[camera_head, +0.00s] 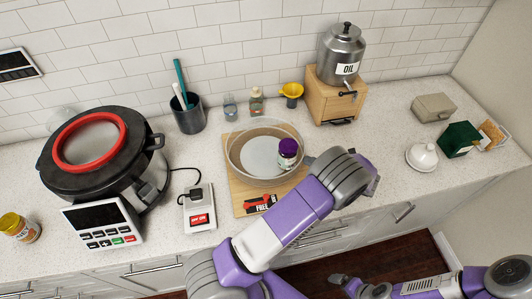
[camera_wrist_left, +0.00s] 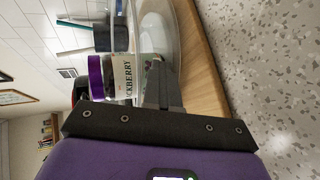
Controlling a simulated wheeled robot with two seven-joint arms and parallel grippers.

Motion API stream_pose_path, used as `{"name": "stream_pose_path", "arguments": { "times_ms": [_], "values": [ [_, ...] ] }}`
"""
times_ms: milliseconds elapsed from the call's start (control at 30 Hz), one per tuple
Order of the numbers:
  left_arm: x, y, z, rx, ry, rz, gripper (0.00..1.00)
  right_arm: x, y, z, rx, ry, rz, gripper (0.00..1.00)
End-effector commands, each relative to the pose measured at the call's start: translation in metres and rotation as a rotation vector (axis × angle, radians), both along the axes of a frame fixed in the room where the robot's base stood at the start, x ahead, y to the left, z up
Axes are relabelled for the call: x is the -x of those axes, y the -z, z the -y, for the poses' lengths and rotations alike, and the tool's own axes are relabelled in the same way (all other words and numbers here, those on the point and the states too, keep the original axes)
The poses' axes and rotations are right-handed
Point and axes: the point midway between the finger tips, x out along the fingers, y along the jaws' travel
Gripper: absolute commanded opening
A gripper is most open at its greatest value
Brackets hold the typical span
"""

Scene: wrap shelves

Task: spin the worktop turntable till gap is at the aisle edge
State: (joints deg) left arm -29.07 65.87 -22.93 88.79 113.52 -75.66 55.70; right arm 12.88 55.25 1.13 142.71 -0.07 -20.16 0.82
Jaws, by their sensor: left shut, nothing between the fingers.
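The turntable (camera_head: 236,146) is a round tray with a clear raised rim on a wooden board (camera_head: 240,196). A jar with a purple lid (camera_head: 287,152) stands inside it at the right; in the left wrist view the jar (camera_wrist_left: 122,78) has a label partly reading "CKBERRY". I cannot make out the gap in the rim. My left gripper (camera_wrist_left: 160,82) is shut and empty, its fingers at the rim beside the jar; whether they touch is unclear. In the head view my left wrist mostly hides it. My right gripper (camera_head: 350,285) is low at the bottom, in front of the counter.
A big cooker with a red ring (camera_head: 60,160) stands at left, with a switch box (camera_head: 199,210) beside it. An oil can (camera_head: 341,55) sits on a wooden stand behind. A yellow funnel (camera_head: 291,91) and small bottles stand behind the turntable.

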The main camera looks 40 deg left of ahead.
Motion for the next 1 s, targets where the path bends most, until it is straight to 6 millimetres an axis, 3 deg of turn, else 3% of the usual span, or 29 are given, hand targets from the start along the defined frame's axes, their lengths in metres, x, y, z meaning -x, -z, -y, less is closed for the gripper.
{"name": "stream_pose_path", "arguments": {
  "times_ms": [300, 633, 1000],
  "values": [
    [-0.014, 0.002, -0.011, -0.009, -0.015, -0.005, 0.00, 0.000, 0.009, 0.000, 0.000, 0.000, 0.000, 1.00],
    [-0.014, 0.001, -0.011, -0.010, -0.016, -0.008, 0.00, 0.000, 0.009, 0.000, 0.000, 0.000, 0.000, 1.00],
    [-0.029, 0.003, 0.017, -0.005, -0.006, -0.002, 0.00, 0.000, 0.022, 0.000, 0.000, 0.000, 0.000, 1.00]
  ]
}}
